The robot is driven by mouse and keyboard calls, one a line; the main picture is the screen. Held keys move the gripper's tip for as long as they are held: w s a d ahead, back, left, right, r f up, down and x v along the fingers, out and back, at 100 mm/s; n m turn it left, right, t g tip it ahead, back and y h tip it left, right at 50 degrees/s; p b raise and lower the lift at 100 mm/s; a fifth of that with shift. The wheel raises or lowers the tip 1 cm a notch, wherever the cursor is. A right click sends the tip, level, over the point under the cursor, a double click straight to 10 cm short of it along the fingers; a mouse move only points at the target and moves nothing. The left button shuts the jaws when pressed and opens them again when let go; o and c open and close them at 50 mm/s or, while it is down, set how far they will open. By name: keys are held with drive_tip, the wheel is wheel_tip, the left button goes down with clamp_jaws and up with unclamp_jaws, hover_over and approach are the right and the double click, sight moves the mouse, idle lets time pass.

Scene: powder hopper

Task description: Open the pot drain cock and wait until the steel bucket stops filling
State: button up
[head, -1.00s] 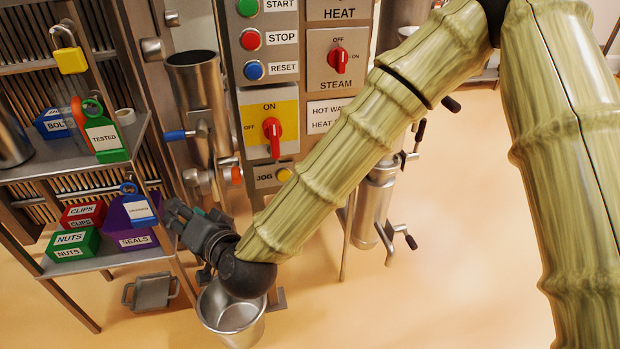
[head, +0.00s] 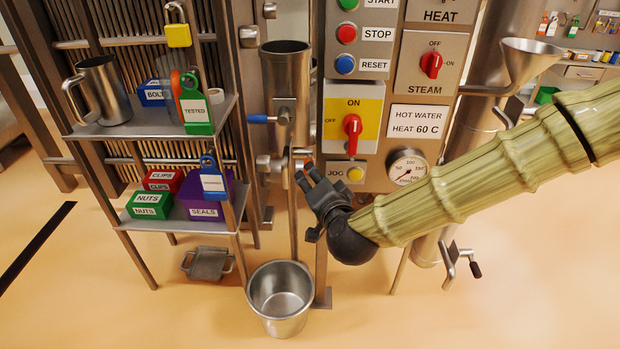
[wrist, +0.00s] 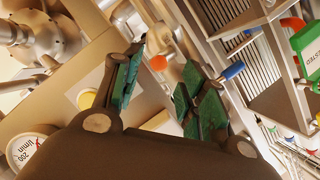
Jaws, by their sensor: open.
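The steel bucket (head: 280,306) stands upright on the floor below the steel pot (head: 286,85). Its visible inside looks bare, and no stream shows above it. A blue-ended lever (head: 258,118) sticks out left beside the pot; it also shows in the wrist view (wrist: 232,70). An orange knob (wrist: 158,62) shows between and beyond my fingers in the wrist view. Which handle belongs to the drain cock, I cannot tell for sure. My gripper (head: 309,172) is open and empty, its fingertips up near the thin pipe below the pot. Contact with the orange knob is not visible.
A shelf rack (head: 160,130) with labelled bins, tags and a steel jug (head: 98,90) stands left. The control panel (head: 350,110) with its red knob and gauge (head: 407,167) is close behind my gripper. The floor left and right of the bucket is mostly clear.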

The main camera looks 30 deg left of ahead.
drive_tip(key=shift+b+x, duration=0.3)
drive_tip(key=shift+x, duration=1.5)
clamp_jaws()
